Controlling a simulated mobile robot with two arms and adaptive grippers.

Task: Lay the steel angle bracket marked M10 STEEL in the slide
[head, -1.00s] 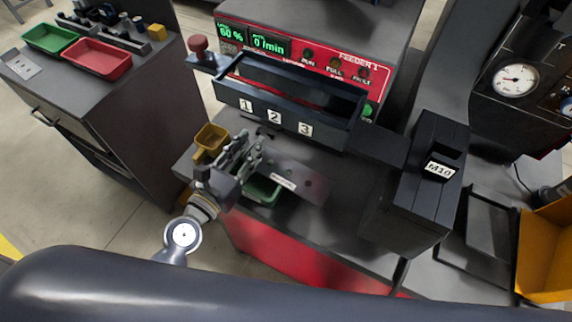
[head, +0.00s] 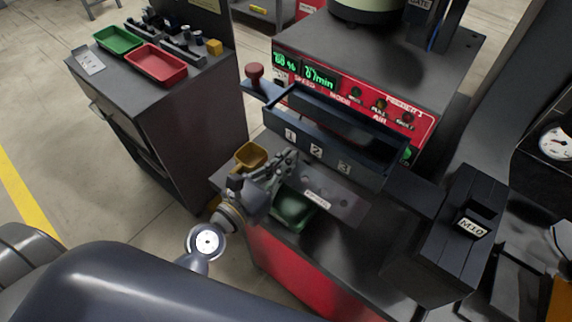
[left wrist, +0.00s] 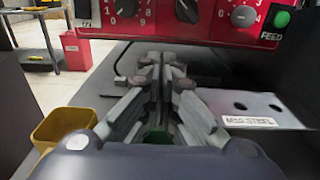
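The steel angle bracket (head: 330,203) is a flat grey plate with holes and a white label. In the left wrist view its label reads M10 STEEL (left wrist: 250,121). My left gripper (head: 284,165) is at the bracket's left end, its fingers close together, and appears shut on its edge; the gripped part is hidden. In the left wrist view the fingers (left wrist: 165,75) point forward and the plate extends to the right. A dark trough marked 1, 2, 3 (head: 330,157) lies beyond the bracket; I cannot tell if this is the slide. My right gripper is not in view.
A dark box labelled M10 (head: 440,255) stands right. A red knob (head: 254,72) rises at the trough's left end. The red feeder panel (head: 350,90) stands behind.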

